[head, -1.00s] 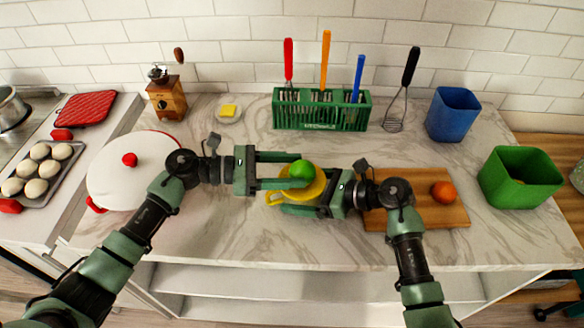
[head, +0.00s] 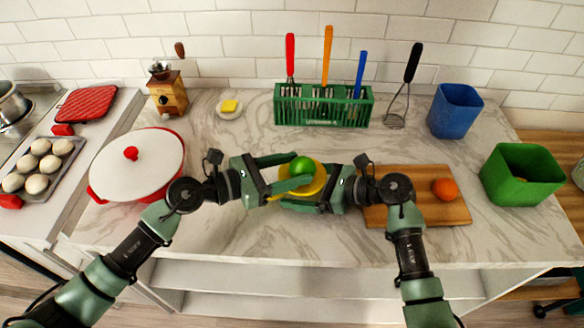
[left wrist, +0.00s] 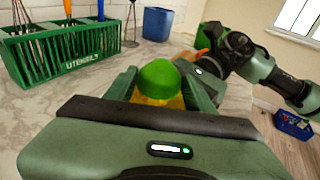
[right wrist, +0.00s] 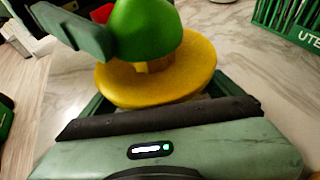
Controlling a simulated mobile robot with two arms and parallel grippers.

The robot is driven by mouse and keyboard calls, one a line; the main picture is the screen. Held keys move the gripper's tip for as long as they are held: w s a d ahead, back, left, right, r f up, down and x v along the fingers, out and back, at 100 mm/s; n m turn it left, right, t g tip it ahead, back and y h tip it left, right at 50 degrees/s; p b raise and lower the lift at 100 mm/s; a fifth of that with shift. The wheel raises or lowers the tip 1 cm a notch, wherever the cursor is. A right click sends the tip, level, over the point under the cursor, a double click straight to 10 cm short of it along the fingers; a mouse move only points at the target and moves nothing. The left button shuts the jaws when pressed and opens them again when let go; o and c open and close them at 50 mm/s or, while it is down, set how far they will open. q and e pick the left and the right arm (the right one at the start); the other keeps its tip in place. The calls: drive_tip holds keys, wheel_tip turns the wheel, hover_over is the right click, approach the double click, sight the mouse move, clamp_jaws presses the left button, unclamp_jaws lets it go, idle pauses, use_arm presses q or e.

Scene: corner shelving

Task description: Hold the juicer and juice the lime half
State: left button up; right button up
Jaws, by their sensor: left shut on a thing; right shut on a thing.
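The green lime half (head: 302,166) sits dome up over the middle of the yellow juicer (head: 317,186). My left gripper (head: 297,177) is shut on the lime half, one finger on its far side and one on its near side. The lime also shows in the left wrist view (left wrist: 160,80) between the fingers. My right gripper (head: 318,197) is shut on the juicer from the right. In the right wrist view the juicer's round yellow rim (right wrist: 150,85) is just below the lime (right wrist: 148,30). How firmly the lime touches the cone is hidden.
A wooden board (head: 440,210) with an orange (head: 445,188) lies right of my right gripper. A green utensil rack (head: 323,108) stands behind, a white pot (head: 135,165) at left. Blue (head: 455,110) and green bins (head: 522,175) stand at right. The front counter is clear.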

use_arm(q)
drive_tip(key=shift+w+r, duration=0.1)
drive_tip(key=shift+r, duration=3.55)
drive_tip(key=shift+f, duration=3.35)
drive_tip(key=o, duration=0.6)
drive_tip(key=c, duration=0.3)
